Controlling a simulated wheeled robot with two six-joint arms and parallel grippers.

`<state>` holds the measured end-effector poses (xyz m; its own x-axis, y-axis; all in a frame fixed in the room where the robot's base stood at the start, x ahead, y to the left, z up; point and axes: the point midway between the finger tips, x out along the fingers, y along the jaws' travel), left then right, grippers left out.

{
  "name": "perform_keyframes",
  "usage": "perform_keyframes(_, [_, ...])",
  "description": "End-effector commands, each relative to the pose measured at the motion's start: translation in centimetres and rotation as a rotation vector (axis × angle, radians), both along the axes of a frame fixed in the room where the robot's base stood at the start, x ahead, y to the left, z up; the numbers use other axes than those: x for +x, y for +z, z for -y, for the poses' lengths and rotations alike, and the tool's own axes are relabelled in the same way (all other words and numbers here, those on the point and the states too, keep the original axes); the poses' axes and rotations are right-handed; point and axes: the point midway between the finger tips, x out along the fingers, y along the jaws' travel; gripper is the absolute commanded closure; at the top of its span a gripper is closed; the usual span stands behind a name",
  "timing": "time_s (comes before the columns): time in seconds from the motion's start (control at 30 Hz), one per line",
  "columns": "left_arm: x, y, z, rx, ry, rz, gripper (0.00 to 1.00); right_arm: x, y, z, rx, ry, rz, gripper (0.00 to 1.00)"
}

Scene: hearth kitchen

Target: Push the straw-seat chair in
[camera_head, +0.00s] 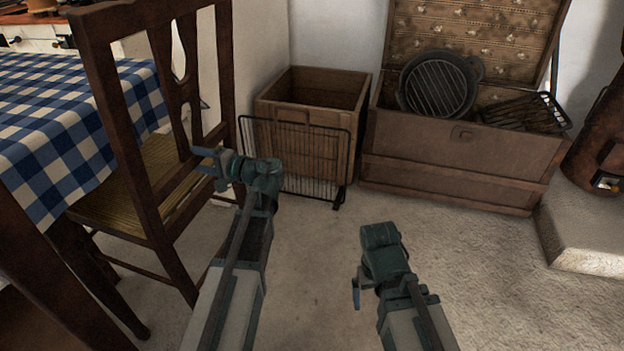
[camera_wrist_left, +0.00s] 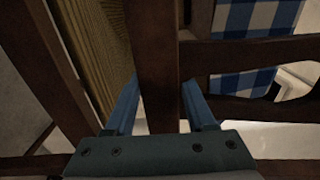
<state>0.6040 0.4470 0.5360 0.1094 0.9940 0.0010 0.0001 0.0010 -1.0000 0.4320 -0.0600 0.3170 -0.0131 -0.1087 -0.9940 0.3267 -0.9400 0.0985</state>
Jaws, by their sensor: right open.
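The straw-seat chair (camera_head: 118,125) stands at the left in the head view, with a dark wooden back and a woven seat (camera_head: 120,200). The seat's far part lies beside the checked-cloth table (camera_head: 60,125). My left gripper (camera_head: 203,160) is at the chair back's right side, its fingers apart. In the left wrist view, the fingers (camera_wrist_left: 158,98) stand either side of a dark chair post (camera_wrist_left: 155,60); I cannot tell whether they touch it. The straw seat (camera_wrist_left: 95,40) shows to the left there. My right gripper (camera_head: 357,292) is open and empty above the floor.
A wooden crate (camera_head: 315,85) stands behind a black wire rack (camera_head: 295,160). An open chest (camera_head: 460,160) holds a round grill pan (camera_head: 438,85). A stone hearth ledge (camera_head: 590,235) is at the right. The middle floor (camera_head: 310,270) is clear.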

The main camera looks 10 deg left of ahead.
Motion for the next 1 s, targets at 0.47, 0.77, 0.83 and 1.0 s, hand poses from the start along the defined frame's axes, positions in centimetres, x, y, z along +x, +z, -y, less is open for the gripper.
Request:
perform_keyframes(0.47, [0.0, 0.0, 0.0, -0.001, 0.000, 0.000, 0.10, 0.0, 0.0, 0.0, 0.000, 0.000, 0.000, 0.00])
perform_keyframes(0.77, [-0.1, 0.0, 0.6, 0.000, -0.002, 0.001, 0.10, 0.0, 0.0, 0.0, 0.000, 0.000, 0.000, 0.00])
perform_keyframes(0.83, [-0.1, 0.0, 1.5, 0.000, -0.004, 0.001, 0.10, 0.0, 0.0, 0.0, 0.000, 0.000, 0.000, 0.00])
perform_keyframes(1.0, [-0.4, 0.0, 4.0, 0.000, -0.003, 0.001, 0.10, 0.0, 0.0, 0.0, 0.000, 0.000, 0.000, 0.00])
